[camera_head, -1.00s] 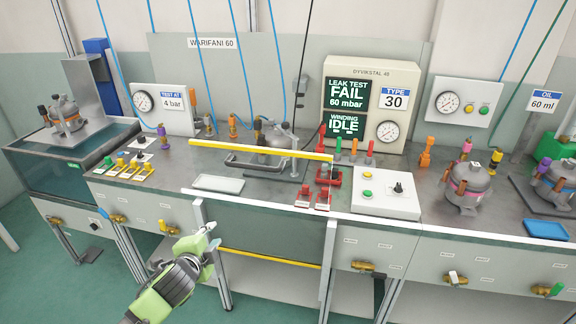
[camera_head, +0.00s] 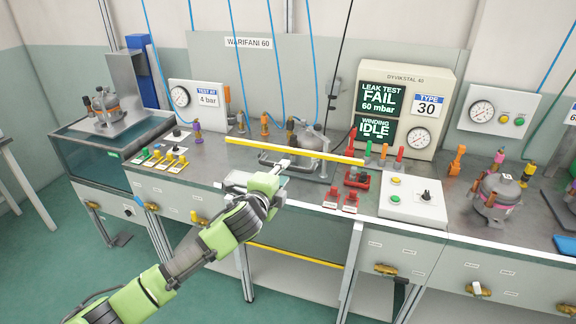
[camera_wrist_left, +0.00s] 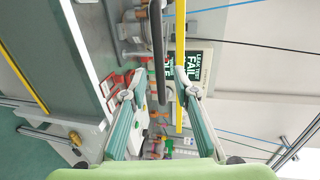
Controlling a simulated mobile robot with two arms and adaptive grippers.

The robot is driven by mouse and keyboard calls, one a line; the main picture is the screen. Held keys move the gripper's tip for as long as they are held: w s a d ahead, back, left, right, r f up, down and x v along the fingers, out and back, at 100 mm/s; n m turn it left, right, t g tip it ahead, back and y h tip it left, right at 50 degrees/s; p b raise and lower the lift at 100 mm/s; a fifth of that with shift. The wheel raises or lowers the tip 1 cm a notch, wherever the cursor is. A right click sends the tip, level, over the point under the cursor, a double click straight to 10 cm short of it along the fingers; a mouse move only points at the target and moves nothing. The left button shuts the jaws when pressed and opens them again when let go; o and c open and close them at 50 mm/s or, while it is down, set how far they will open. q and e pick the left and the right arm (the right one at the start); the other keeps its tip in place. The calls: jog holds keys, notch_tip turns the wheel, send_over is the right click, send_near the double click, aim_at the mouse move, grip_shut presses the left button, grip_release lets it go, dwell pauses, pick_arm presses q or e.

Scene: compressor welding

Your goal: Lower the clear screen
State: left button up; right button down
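The clear screen's yellow top bar (camera_head: 295,151) runs across the middle of the bench. A dark handle bar sits just under it; in the left wrist view the handle (camera_wrist_left: 157,45) lies beside the yellow bar (camera_wrist_left: 180,50). The see-through pane itself is hard to make out. My left gripper (camera_head: 282,165) is at the handle, partly covering it in the head view. In the left wrist view the left gripper (camera_wrist_left: 156,92) has its fingers spread, with the end of the handle showing between them. I cannot tell whether they touch it. My right gripper is out of view.
A compressor (camera_head: 311,140) stands behind the yellow bar. Red clamps (camera_head: 352,198) and a white button box (camera_head: 411,203) lie to the right. A second yellow bar (camera_head: 298,256) crosses low under the bench front. Blue hoses hang above.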

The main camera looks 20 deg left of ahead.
aim_at(287, 169)
pick_arm(q)
jog(key=shift+p+x, duration=0.3)
jog(key=shift+x, duration=2.15)
grip_shut()
